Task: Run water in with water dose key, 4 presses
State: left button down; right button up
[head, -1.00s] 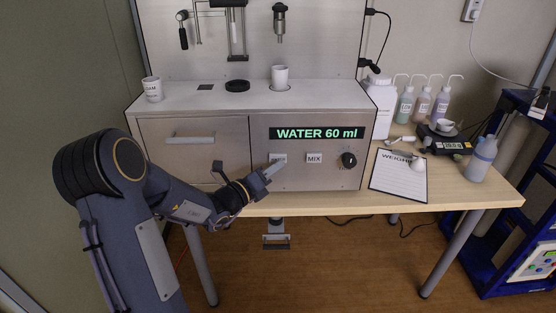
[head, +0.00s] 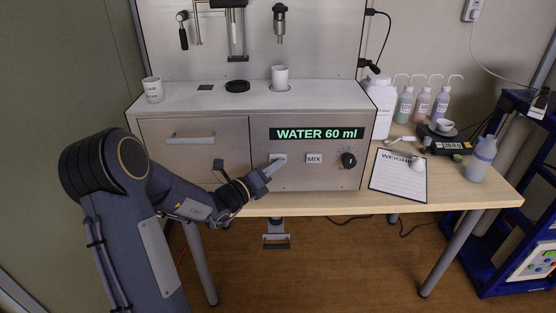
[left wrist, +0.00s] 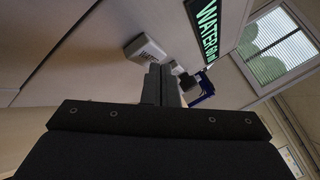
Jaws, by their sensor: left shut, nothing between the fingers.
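The water dose key (head: 276,156) is a small white key on the steel front panel, left of the MIX key (head: 314,158). My left gripper (head: 279,165) is shut and empty, its fingertips at the lower edge of the water key and partly covering it. I cannot tell whether they touch it. In the left wrist view a white key (left wrist: 147,48) stands just beyond the closed fingers (left wrist: 160,84). The green display (head: 317,133) reads WATER 60 ml. A white cup (head: 280,78) stands on the machine top below a nozzle (head: 280,24). My right gripper is not seen.
A black knob (head: 349,160) sits right of MIX. A drawer (head: 190,165) is on the left of the panel. A clipboard (head: 398,178), bottles (head: 405,104) and a scale (head: 443,140) occupy the table's right side. Another white cup (head: 153,90) stands at the top left.

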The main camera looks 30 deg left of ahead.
pick_arm(q)
jog(key=shift+w+a, duration=0.3)
jog(key=shift+w, duration=0.15)
dwell(0.5)
jog(key=shift+s+d, duration=0.1)
jog(key=shift+s, duration=0.05)
jog(key=shift+s+d, duration=0.4)
jog(key=shift+s, duration=0.25)
jog(key=s+d, duration=0.1)
jog(key=s, duration=0.2)
jog(key=s+d, duration=0.1)
jog(key=shift+s+d, duration=0.15)
jog(key=shift+d, duration=0.15)
dwell(0.9)
